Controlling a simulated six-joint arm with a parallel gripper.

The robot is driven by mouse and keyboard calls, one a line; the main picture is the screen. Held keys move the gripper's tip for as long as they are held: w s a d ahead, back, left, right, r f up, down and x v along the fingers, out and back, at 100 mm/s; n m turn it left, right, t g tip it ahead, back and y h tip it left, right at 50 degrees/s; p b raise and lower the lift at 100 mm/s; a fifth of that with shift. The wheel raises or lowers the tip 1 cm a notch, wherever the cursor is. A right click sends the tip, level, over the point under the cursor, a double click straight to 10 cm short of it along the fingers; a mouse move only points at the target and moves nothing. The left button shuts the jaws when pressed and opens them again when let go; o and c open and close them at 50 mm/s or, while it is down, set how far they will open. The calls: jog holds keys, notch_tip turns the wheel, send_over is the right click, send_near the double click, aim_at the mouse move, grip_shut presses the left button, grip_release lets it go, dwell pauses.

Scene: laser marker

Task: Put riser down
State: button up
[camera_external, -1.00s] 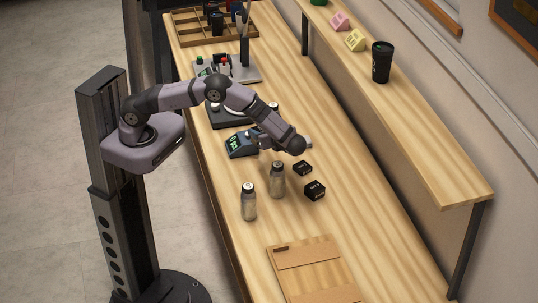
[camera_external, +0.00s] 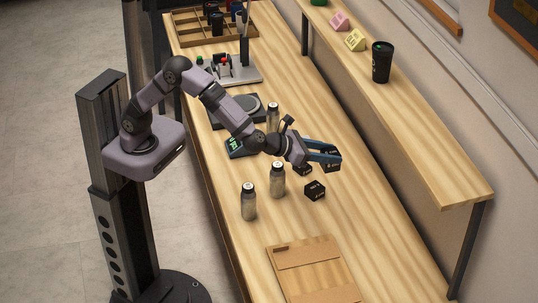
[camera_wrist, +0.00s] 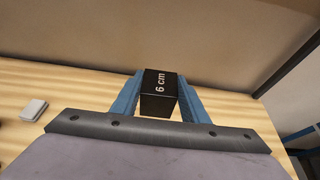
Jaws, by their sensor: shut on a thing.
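The riser, a black block marked "6 cm" (camera_wrist: 157,92), sits between the two blue fingers of my gripper (camera_wrist: 160,98) in the wrist view. In the external view my gripper (camera_external: 326,151) reaches over the right part of the bench, shut on the black riser (camera_external: 333,167), which is partly hidden by the fingers. I cannot tell for sure whether its bottom touches the bench. Another black block (camera_external: 315,191) stands on the bench just nearer the camera. A third black block (camera_external: 302,169) is partly hidden below my gripper.
Two metal bottles (camera_external: 249,201) stand left of the blocks, and a third (camera_external: 273,117) stands farther back. A raised shelf (camera_external: 425,135) runs along the right. A small white object (camera_wrist: 33,109) lies left in the wrist view.

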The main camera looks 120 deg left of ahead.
jog(key=shift+w+d+f+p, duration=0.1)
jog(key=shift+f+p, duration=0.3)
jog(key=shift+f, duration=3.05)
jog(key=shift+w+d+f+p, duration=0.1)
jog(key=shift+f+p, duration=0.25)
jog(key=shift+f, duration=3.05)
jog(key=shift+w+d+f+p, duration=0.1)
jog(key=shift+f+p, duration=0.3)
jog(key=shift+f, duration=3.05)
jog(key=shift+f, duration=0.15)
jog(key=o, duration=1.4)
jog(key=shift+s, duration=0.1)
jog(key=shift+b+v, duration=1)
jog(key=shift+v, duration=2.75)
jog(key=shift+s, duration=0.1)
